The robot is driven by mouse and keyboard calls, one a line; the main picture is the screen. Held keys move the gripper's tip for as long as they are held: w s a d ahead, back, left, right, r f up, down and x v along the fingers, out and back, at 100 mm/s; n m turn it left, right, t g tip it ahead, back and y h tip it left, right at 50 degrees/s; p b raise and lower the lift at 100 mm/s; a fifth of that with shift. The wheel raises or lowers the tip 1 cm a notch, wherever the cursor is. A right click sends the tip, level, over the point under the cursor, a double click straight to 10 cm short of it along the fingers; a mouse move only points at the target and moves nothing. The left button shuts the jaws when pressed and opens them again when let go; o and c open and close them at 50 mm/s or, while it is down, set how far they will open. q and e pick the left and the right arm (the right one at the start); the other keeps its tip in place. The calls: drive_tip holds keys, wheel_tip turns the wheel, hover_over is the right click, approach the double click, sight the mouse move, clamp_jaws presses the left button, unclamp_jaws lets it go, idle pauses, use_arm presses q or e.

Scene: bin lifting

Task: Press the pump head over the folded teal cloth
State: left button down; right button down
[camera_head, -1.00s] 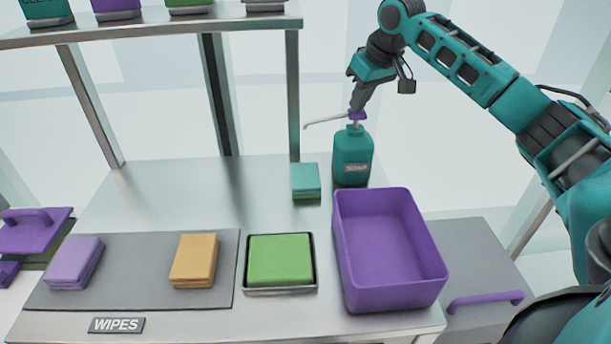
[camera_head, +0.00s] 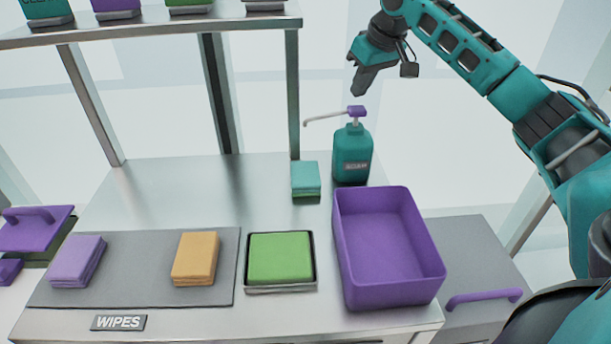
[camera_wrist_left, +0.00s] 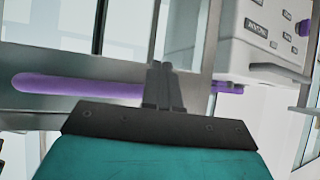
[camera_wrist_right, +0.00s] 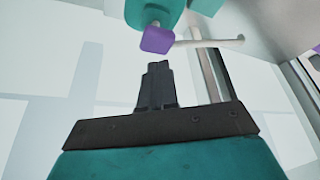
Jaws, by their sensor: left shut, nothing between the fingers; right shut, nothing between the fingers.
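The teal soap bottle (camera_head: 352,158) stands upright at the back right of the table. Its purple pump head (camera_head: 356,111) is raised, with a grey spout reaching left above the folded teal cloth (camera_head: 306,178). My right gripper (camera_head: 359,92) is shut and empty, a little above the pump head and apart from it. In the right wrist view the purple pump head (camera_wrist_right: 158,40) lies beyond the shut fingers (camera_wrist_right: 158,68), with the spout running right. My left gripper (camera_wrist_left: 162,70) is shut and empty in its wrist view, near a purple bar (camera_wrist_left: 75,87); it is outside the head view.
A purple bin (camera_head: 345,255) stands in front of the bottle. Left of it are a tray with a green cloth (camera_head: 280,258), an orange cloth (camera_head: 195,258) and a lilac cloth (camera_head: 77,262) on a grey mat. A shelf (camera_head: 150,30) spans the back left.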

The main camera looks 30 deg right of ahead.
wheel_tip(320, 180, up, 5)
drive_tip(key=shift+f, duration=0.2)
idle(0.6)
